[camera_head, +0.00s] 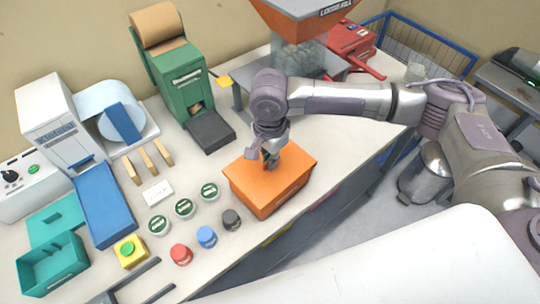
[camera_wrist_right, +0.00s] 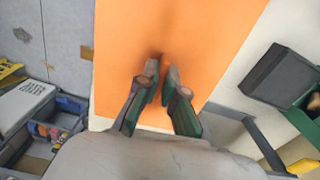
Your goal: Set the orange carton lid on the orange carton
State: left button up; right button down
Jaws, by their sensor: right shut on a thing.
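The orange carton (camera_head: 268,203) stands on the white bench near its front edge. The orange carton lid (camera_head: 292,165) covers its top, and I see no clear gap between them. The lid fills the middle of the right wrist view (camera_wrist_right: 190,35) as a flat orange panel. My right gripper (camera_head: 269,161) points down at the middle of the lid, and its fingertips (camera_wrist_right: 160,82) are close together there, shut on the lid. My left gripper is not in view.
Several jars stand left of the carton, with the dark-capped one (camera_head: 231,219) nearest. A green dispenser (camera_head: 178,80) with a dark tray (camera_head: 210,132) stands behind. A blue tray (camera_head: 104,204) and a teal box (camera_head: 52,262) lie at the left. The bench right of the carton is clear.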

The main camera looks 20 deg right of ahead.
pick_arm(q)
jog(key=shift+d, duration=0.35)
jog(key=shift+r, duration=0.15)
pick_arm(e)
jog(key=shift+f, duration=0.2)
pick_arm(q)
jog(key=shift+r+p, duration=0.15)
jog(key=shift+p, duration=0.15)
pick_arm(e)
jog(key=shift+f, duration=0.35)
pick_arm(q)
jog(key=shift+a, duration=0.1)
pick_arm(e)
jog(key=shift+f, duration=0.1)
jog(key=c, duration=1.3)
grip_release()
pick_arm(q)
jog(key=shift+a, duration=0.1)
